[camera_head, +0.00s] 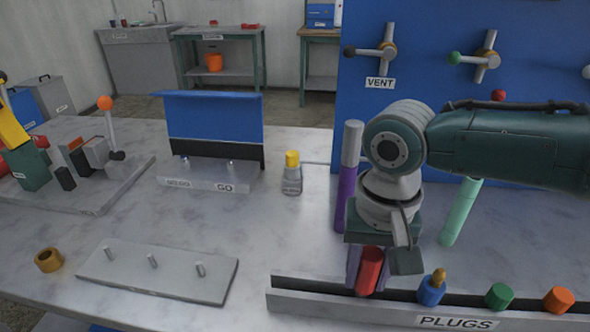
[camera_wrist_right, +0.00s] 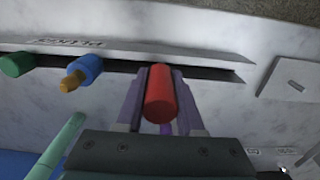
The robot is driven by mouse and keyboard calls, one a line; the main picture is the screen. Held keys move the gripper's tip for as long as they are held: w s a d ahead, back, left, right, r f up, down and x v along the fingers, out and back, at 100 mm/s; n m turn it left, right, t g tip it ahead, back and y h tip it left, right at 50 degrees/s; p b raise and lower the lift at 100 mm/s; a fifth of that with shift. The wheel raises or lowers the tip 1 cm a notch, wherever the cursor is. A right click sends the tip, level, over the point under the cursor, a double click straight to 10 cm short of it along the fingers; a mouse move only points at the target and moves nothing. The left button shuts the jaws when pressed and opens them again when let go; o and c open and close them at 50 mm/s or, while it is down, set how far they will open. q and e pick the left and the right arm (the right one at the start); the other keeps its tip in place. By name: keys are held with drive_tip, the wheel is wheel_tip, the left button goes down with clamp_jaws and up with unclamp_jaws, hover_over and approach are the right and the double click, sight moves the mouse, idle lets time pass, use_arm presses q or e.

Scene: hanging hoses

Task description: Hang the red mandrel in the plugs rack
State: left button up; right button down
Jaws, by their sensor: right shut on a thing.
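The red mandrel (camera_head: 369,272) is a short red cylinder between the fingers of my right gripper (camera_head: 370,265), which is shut on it. In the wrist view the red mandrel (camera_wrist_right: 161,94) lies between both fingers, its far end overlapping the rack's dark slot. The plugs rack (camera_head: 350,308) is a long grey channel labelled PLUGS along the table front. The mandrel is at the left part of the rack; I cannot tell whether it touches or is seated. My left gripper is not in view.
In the rack, right of the mandrel, sit a blue plug with a gold tip (camera_head: 431,290), a green plug (camera_head: 499,296) and an orange plug (camera_head: 558,300). A pegged plate (camera_head: 160,282) lies left.

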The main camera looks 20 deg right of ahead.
sight(372, 254)
drive_tip(key=shift+f+b, duration=0.35)
drive_tip(key=shift+f, duration=0.2)
drive_tip(key=shift+c, duration=2.2)
unclamp_jaws()
wheel_tip(372, 254, up, 10)
drive_tip(key=p, duration=0.2)
drive_tip(key=shift+p, duration=0.3)
drive_tip(key=shift+a+f, duration=0.1)
